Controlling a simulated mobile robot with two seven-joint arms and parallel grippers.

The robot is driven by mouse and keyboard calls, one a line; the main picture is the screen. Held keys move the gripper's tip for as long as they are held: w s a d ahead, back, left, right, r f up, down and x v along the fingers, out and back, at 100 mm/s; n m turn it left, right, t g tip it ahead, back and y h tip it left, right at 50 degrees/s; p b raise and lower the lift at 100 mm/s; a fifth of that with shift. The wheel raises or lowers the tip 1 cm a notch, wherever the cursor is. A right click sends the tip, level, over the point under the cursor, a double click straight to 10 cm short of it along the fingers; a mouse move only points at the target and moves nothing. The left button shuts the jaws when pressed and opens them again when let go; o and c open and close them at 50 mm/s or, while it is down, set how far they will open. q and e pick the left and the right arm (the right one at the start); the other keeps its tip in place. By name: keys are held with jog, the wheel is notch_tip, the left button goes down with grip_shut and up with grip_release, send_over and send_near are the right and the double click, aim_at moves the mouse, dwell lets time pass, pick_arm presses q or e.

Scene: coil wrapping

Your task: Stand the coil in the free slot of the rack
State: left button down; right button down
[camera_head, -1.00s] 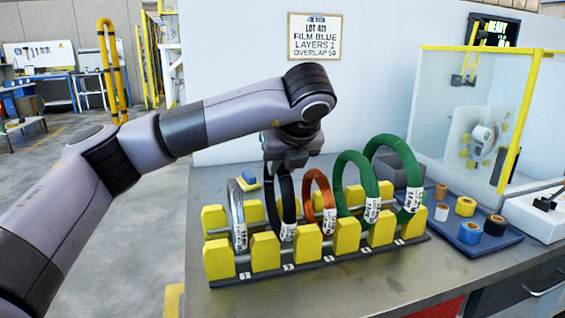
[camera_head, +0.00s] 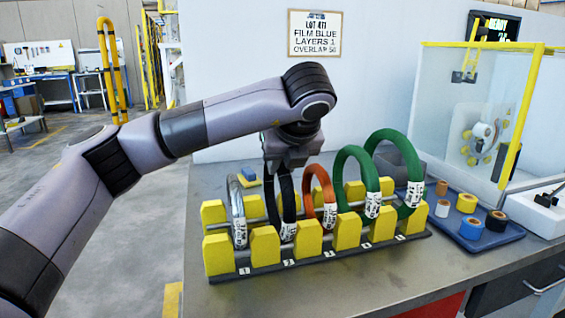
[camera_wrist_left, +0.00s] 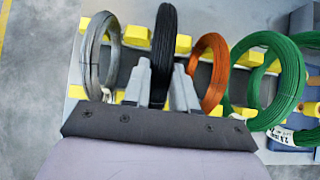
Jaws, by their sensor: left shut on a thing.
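The black coil (camera_head: 284,205) stands upright in the rack (camera_head: 316,262), at the slot marked 2, with a white label low on its ring. My left gripper (camera_head: 287,166) is above the rack, shut on the top of the black coil. In the left wrist view its two fingers (camera_wrist_left: 162,82) lie on either side of the black coil (camera_wrist_left: 164,42). Whether the coil bears fully on the rack is hard to tell. My right gripper is not in view.
A silver coil (camera_head: 236,207) stands to the left, an orange coil (camera_head: 310,186) close to the right, then two green coils (camera_head: 344,165). A blue tray (camera_head: 462,243) with tape rolls lies right of the rack. A clear-walled machine (camera_head: 436,95) stands behind it. The bench front is clear.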

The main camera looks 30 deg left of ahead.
pick_arm(q)
jog(key=c, duration=0.9)
grip_release()
jog(key=shift+r, duration=0.1)
jog(key=shift+o, duration=0.4)
jog(key=shift+f, duration=0.2)
jog(key=p+v, duration=0.1)
jog(key=v, duration=0.6)
jog(key=shift+r, duration=0.15)
jog(key=shift+d, duration=0.1)
